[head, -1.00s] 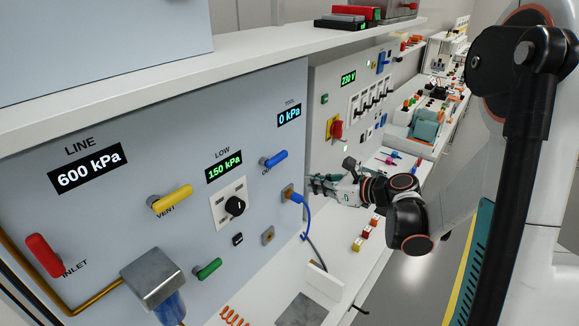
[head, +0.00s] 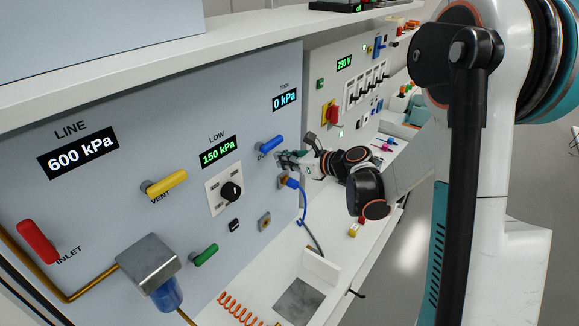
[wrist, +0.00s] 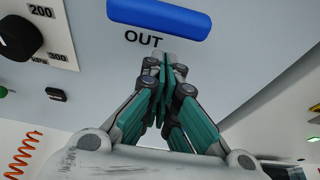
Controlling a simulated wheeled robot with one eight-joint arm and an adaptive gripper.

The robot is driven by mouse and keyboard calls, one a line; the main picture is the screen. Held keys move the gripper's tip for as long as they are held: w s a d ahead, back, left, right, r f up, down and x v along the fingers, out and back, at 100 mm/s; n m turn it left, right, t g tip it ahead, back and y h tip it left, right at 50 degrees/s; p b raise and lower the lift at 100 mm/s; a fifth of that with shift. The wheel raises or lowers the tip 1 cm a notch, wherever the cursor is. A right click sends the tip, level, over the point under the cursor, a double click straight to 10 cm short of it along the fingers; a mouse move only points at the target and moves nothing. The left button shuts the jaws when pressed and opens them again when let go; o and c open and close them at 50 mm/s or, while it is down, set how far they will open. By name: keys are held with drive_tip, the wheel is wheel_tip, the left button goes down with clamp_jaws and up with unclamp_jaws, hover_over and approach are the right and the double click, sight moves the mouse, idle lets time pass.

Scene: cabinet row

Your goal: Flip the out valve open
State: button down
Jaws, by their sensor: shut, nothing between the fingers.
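The out valve is a blue lever handle (head: 272,144) on the grey panel, below the TOOL readout of 0 kPa. In the head view it slants up to the right. In the wrist view the blue handle (wrist: 160,16) lies across the top, with the label OUT under it. My gripper (head: 280,160) is just below and right of the handle in the head view. In the wrist view my gripper (wrist: 166,62) is shut and empty, with its fingertips together just below the handle near the label. I cannot tell whether it touches the handle or panel.
A blue hose (head: 303,205) hangs from a fitting below my gripper. A yellow vent lever (head: 165,184), black knob (head: 231,191), green lever (head: 205,254) and red inlet lever (head: 37,241) are on the panel. A white shelf (head: 180,73) overhangs it.

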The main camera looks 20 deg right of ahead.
sight(281, 143)
drive_tip(key=shift+r, duration=0.95)
drive_tip(key=shift+w+d+r+n+t+h, duration=0.15)
drive_tip(key=shift+r+n+t+h, duration=0.15)
drive_tip(key=shift+n, duration=0.2)
drive_tip(key=r+n+h, duration=0.1)
drive_tip(key=n, duration=0.1)
drive_tip(key=r+n+t+b, duration=0.1)
drive_tip(key=n, duration=0.1)
drive_tip(key=shift+w+d+r+t+h, duration=0.1)
drive_tip(key=shift+d+r+t+h, duration=0.1)
drive_tip(key=shift+t+h, duration=0.15)
drive_tip(key=r+n+t, duration=0.1)
drive_tip(key=n, duration=0.1)
drive_tip(key=r+n+b, duration=0.1)
drive_tip(key=n, duration=0.1)
drive_tip(key=a+r+n+t+h+b, duration=0.1)
drive_tip(key=n, duration=0.1)
drive_tip(key=shift+s+r+n+t, duration=0.3)
drive_tip(key=shift+s+t, duration=0.05)
drive_tip(key=shift+s, duration=0.05)
drive_tip(key=shift+w, duration=0.1)
